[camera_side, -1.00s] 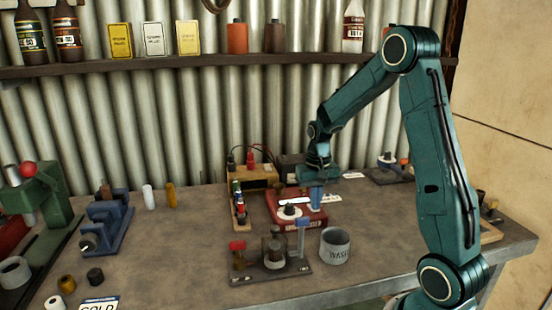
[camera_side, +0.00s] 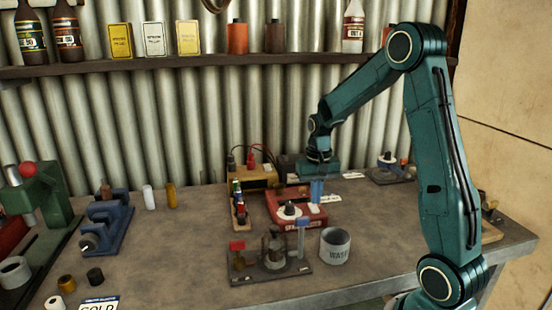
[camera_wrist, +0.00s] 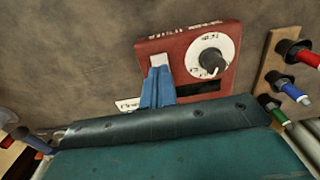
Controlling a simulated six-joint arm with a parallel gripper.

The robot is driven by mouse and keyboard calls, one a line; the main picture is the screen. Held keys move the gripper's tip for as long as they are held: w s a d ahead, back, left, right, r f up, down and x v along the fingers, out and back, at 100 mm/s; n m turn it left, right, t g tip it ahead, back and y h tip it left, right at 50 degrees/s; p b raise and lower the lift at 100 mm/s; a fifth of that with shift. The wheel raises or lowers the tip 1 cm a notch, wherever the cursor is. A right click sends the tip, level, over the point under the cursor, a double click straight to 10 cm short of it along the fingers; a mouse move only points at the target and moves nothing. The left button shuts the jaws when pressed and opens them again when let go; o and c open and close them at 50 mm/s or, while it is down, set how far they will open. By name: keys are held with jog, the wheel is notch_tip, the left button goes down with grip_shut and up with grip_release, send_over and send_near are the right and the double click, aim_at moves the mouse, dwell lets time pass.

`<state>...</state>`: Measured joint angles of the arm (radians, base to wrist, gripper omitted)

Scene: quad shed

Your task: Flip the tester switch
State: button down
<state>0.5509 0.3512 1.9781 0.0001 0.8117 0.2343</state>
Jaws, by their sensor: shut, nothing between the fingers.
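The tester is a red box (camera_side: 283,217) on the bench in the side view. It has a white dial with a dark knob. In the wrist view the tester (camera_wrist: 185,47) shows its dial (camera_wrist: 212,56), a dark window and white lettering. My gripper (camera_side: 316,198) has blue fingers, shut and empty, pointing down over the right part of the tester. In the wrist view my gripper (camera_wrist: 160,68) sits left of the dial, with a pale patch at the fingertips. I cannot tell whether that patch is the switch, or whether the fingers touch the box.
A yellow box (camera_side: 259,177) with red and black leads stands behind the tester. A rack of coloured connectors (camera_side: 239,208) is just left. In front are a stand with a blue-topped post (camera_side: 303,234) and a grey cup (camera_side: 335,246).

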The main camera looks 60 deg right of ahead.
aim_at(314, 211)
jog(key=shift+r, duration=2.45)
jog(key=shift+a+r, duration=0.1)
jog(key=s+a+r+n+t, duration=0.2)
jog(key=s+a+r+n, duration=0.25)
jog(key=a+r, duration=0.55)
jog(key=s+a+n+t, duration=0.3)
jog(key=s+a+n, duration=0.1)
jog(key=s+a, duration=0.6)
jog(key=shift+s+a+f+t, duration=0.3)
jog(key=shift+s+a+f, duration=0.1)
jog(key=shift+s, duration=0.55)
jog(key=shift+n, duration=0.25)
